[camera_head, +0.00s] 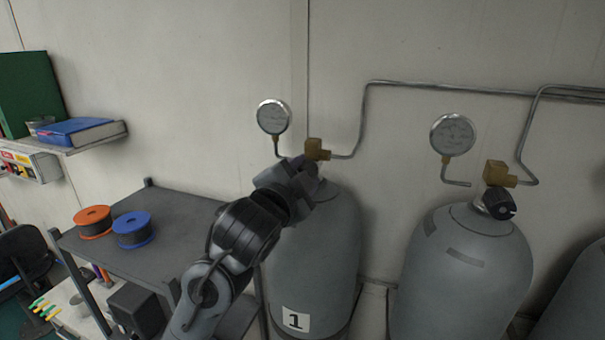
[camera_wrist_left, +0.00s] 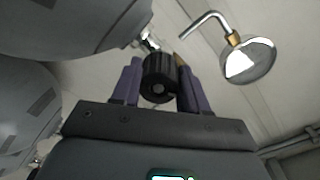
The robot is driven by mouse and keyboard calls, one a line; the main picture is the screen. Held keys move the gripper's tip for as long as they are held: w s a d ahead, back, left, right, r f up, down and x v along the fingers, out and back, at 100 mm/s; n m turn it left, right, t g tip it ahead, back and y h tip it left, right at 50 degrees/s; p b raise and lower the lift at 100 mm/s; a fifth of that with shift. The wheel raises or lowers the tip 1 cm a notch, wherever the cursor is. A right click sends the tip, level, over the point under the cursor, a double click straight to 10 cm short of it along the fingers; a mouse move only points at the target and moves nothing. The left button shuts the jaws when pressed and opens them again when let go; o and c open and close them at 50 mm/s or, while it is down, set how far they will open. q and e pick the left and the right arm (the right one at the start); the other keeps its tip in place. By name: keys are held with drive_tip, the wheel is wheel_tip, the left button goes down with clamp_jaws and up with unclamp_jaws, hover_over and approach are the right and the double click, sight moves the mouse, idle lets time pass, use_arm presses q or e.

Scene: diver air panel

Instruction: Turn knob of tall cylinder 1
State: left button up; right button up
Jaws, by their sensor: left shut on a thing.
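The tall grey cylinder 1 (camera_head: 316,255) stands against the wall, with a white label reading 1 low on its front. My left gripper (camera_head: 310,170) is at the top of this cylinder, just below the brass valve block (camera_head: 317,149), and hides the knob in the head view. In the left wrist view the black ribbed knob (camera_wrist_left: 158,78) sits between the two purple fingers of my left gripper (camera_wrist_left: 157,85), which is shut on it. The cylinder (camera_wrist_left: 75,25) shows at the upper left there. My right gripper is in neither view.
A round gauge (camera_head: 273,116) and a metal pipe (camera_head: 362,115) are close to the gripper. A second cylinder (camera_head: 460,275) with its black knob (camera_head: 499,203) stands to the right. A grey shelf (camera_head: 185,225) with orange (camera_head: 93,221) and blue spools (camera_head: 132,228) is at the left.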

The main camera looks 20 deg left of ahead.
use_arm(q)
drive_tip(key=n, duration=0.4)
drive_tip(key=shift+n, duration=0.3)
drive_tip(key=n, duration=0.4)
drive_tip(key=shift+h+p, duration=0.3)
drive_tip(key=shift+p, duration=0.1)
drive_tip(key=o, duration=1.1)
drive_tip(key=shift+c, duration=0.2)
drive_tip(key=s+b, duration=0.3)
drive_tip(key=s, duration=0.7)
drive_tip(key=shift+s+a, duration=0.15)
drive_tip(key=shift+s, duration=0.25)
